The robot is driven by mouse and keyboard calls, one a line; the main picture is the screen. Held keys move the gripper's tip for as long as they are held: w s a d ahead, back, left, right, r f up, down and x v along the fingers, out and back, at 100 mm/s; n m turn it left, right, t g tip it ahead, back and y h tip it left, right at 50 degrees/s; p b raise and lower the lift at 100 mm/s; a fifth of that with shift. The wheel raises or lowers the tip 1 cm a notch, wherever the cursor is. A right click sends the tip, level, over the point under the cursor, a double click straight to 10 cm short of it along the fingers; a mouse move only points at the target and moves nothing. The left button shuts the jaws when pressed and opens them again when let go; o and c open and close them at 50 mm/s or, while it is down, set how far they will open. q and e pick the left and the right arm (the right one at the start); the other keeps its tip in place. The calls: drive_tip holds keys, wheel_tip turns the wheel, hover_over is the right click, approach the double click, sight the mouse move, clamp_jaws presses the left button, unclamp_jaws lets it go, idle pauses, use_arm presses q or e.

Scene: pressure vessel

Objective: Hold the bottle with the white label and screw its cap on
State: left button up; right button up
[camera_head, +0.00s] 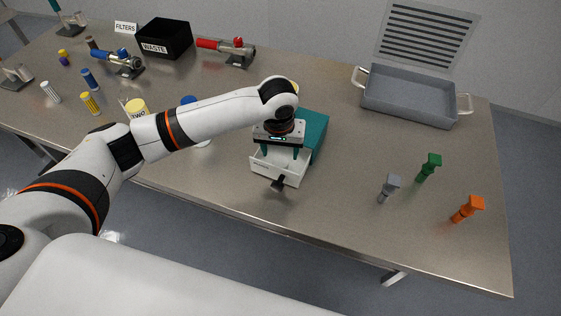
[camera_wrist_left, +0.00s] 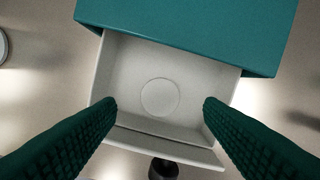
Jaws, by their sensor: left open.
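My left gripper (camera_head: 281,153) is over the pulled-out white drawer (camera_head: 273,168) of a teal box (camera_head: 316,128). In the left wrist view its green ribbed fingers (camera_wrist_left: 160,104) are wide apart, with nothing between them. A pale round disc (camera_wrist_left: 160,97) shows on the floor of the drawer (camera_wrist_left: 118,72); it may be a white cap, but I cannot tell surely. My left forearm hides most of a thing with a blue top (camera_head: 188,100). A white base (camera_head: 203,143) shows below the arm. I cannot make out which bottle has the white label.
A yellow-topped container marked TWO (camera_head: 136,108) stands left of the forearm. A black WASTE bin (camera_head: 165,40) and red clamp (camera_head: 225,45) are behind. A grey tray (camera_head: 410,93) is back right; grey (camera_head: 389,187), green (camera_head: 428,167) and orange (camera_head: 467,208) pieces stand front right.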

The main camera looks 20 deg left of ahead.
sight(280, 162)
use_arm(q)
wheel_tip(280, 162, down, 5)
drive_tip(key=shift+w+r+p, duration=0.1)
drive_tip(key=shift+w+p, duration=0.05)
drive_tip(key=shift+p, duration=0.5)
drive_tip(key=shift+a, duration=0.1)
drive_tip(key=c, duration=1)
